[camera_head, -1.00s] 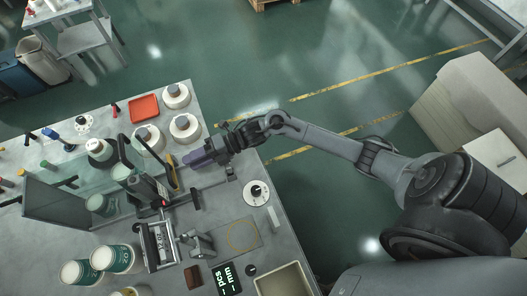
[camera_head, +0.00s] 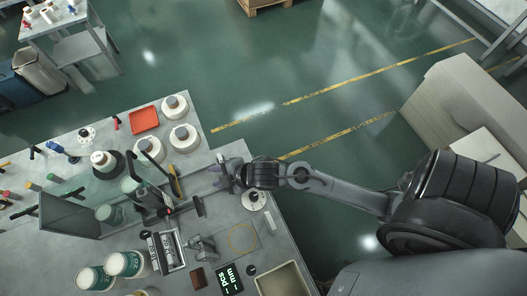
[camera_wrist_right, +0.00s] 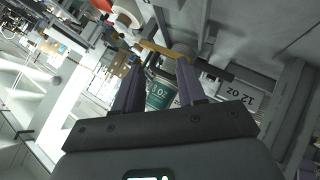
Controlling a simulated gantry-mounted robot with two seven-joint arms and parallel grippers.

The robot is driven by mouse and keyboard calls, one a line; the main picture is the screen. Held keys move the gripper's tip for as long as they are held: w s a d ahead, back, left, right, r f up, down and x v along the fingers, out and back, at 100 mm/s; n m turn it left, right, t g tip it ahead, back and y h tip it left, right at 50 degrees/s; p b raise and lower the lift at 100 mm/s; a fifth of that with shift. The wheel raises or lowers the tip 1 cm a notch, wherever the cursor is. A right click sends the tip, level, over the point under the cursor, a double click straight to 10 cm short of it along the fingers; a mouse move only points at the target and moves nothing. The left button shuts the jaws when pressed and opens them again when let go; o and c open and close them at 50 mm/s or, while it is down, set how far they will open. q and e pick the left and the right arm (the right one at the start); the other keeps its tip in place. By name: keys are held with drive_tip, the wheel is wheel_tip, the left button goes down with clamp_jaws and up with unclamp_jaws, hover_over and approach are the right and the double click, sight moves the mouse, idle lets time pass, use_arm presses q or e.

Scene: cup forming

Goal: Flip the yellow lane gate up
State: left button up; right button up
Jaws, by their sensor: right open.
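The yellow lane gate (camera_head: 175,181) is a narrow yellow bar beside the dark machine at the middle of the bench. It also shows as a yellow bar (camera_wrist_right: 163,50) just beyond my fingertips in the right wrist view. I cannot tell whether it is raised or lowered. My right gripper (camera_head: 222,173) is to the right of the gate and apart from it. In the wrist view its two purple-grey fingers (camera_wrist_right: 158,78) are spread, with nothing held between them. My left gripper is not in view.
White rolls (camera_head: 184,138) and a red tray (camera_head: 145,119) lie behind the gate. Green-and-white cups (camera_head: 125,264) stand at the front left. A round white dial (camera_head: 254,197) sits near the bench's right edge.

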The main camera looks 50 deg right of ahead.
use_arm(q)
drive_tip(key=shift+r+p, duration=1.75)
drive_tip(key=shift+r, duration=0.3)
use_arm(e)
drive_tip(key=s+d+r+m+g+h, duration=0.1)
drive_tip(key=s+d+r+m+g, duration=0.1)
drive_tip(key=s+m, duration=0.3)
drive_tip(key=s+d+r+m+g+h, duration=0.1)
drive_tip(key=s+d+m+g+h, duration=0.1)
drive_tip(key=s+m, duration=0.3)
drive_tip(key=shift+s+d+r+g, duration=0.3)
drive_tip(key=shift+s+g, duration=0.3)
drive_tip(key=shift+s, duration=1.25)
